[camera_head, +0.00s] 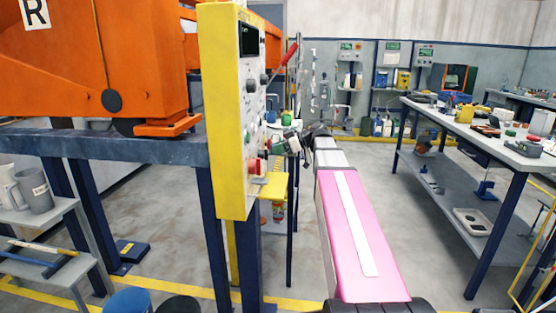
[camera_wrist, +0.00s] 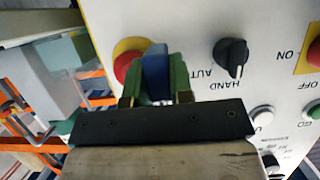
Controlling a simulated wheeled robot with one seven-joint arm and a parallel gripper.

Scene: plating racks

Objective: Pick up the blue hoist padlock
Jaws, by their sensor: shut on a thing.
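The blue hoist padlock (camera_wrist: 155,72) shows in the wrist view as an upright blue block in front of the white control panel. My gripper (camera_wrist: 157,78) is shut on it, with one green finger on each side. Much of the padlock is hidden behind the fingers and the gripper's dark crossbar. In the head view my gripper (camera_head: 284,141) is small, at the far end of my pink arm, beside the panel's face. I cannot clearly make out the padlock there. Whether it still touches the panel cannot be told.
The yellow-edged control panel (camera_head: 224,120) stands close to my gripper. In the wrist view a red button (camera_wrist: 128,66) on yellow and a black selector knob (camera_wrist: 231,57) are near the padlock. An orange hoist (camera_head: 90,65) is left; a workbench (camera_head: 425,108) is right, with open floor between.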

